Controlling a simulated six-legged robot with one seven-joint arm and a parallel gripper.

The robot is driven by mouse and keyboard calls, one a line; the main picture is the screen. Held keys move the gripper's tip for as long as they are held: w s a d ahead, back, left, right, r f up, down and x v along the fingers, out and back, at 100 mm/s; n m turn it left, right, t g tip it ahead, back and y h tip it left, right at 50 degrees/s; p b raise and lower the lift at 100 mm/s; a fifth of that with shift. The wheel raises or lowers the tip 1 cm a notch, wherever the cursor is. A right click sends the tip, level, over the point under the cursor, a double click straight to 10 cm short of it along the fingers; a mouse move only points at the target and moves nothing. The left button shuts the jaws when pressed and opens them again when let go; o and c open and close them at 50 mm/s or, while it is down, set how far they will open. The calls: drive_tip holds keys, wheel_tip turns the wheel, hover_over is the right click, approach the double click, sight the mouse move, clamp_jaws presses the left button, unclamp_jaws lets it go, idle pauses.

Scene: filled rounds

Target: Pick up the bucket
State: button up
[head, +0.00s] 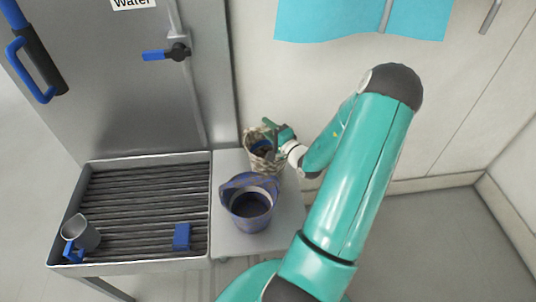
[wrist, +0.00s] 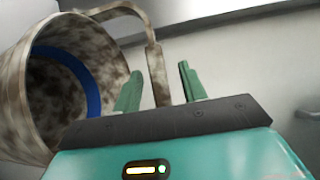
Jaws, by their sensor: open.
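A mottled grey-brown bucket (head: 257,138) stands at the back of the grey ledge, against the wall. In the wrist view, the mottled bucket (wrist: 20,105) fills the left side, its mouth towards the camera and a blue ring inside. Its raised handle (wrist: 157,70) comes down between my fingers as seen there. I cannot tell whether it touches them. My gripper (head: 272,128) is open at this bucket's rim; both fingers show in the wrist view (wrist: 158,88). A second bucket, blue-purple (head: 248,209), stands on the ledge in front, its handle to the left.
A slatted metal drain tray (head: 143,161) is left of the ledge (head: 287,215). A metal jug with a blue handle (head: 82,233) and a blue block (head: 181,237) lie on it. A pipe with a blue-handled valve (head: 165,54) runs down the panel behind. Open floor lies right.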

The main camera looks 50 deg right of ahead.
drive_tip(key=shift+w+d, duration=0.2)
drive_tip(key=shift+w, duration=0.9)
drive_tip(key=shift+c, duration=0.2)
clamp_jaws()
drive_tip(key=shift+r, duration=0.2)
